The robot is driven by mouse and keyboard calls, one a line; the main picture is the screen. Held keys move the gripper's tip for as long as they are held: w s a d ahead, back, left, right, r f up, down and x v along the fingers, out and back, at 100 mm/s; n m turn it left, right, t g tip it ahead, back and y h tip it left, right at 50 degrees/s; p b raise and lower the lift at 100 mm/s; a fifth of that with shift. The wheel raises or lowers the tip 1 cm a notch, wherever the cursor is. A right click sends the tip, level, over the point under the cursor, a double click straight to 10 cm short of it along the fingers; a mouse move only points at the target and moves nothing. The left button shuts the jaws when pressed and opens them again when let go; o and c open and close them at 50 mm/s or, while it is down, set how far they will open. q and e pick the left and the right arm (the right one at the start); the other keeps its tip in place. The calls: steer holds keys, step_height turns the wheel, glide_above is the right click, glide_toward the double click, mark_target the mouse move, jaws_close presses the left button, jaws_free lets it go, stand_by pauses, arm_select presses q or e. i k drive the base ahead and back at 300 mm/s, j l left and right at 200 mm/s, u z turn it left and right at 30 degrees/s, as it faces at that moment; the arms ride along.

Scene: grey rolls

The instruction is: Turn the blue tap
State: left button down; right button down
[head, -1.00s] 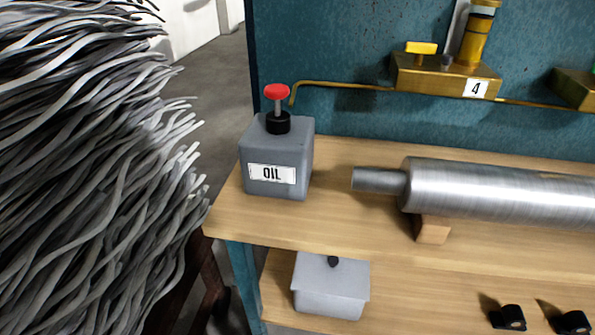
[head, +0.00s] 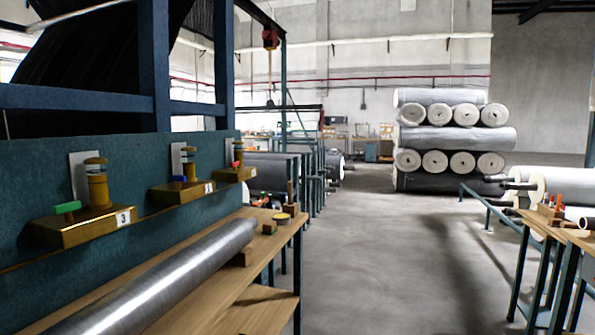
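The blue tap (head: 179,180) is a small blue handle on a brass block (head: 188,191) fixed to the teal panel at the left. A brass cylinder stands behind it, and a small white label on the block is too small to read surely. A green tap (head: 67,207) sits nearer on a block labelled 3, and a red tap (head: 236,165) sits farther along the panel. Neither of my grippers is in view.
A metal roller (head: 165,280) lies along the wooden bench (head: 262,275) below the taps. Small objects stand at the bench's far end. Open grey floor (head: 400,255) lies right of the bench. Another bench (head: 572,236) stands at the right, with stacked rolls (head: 455,138) behind.

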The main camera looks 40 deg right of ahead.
mark_target(180, 178)
steer(key=z, duration=0.8)
steer(key=i+j, duration=0.1)
steer(key=i, duration=0.25)
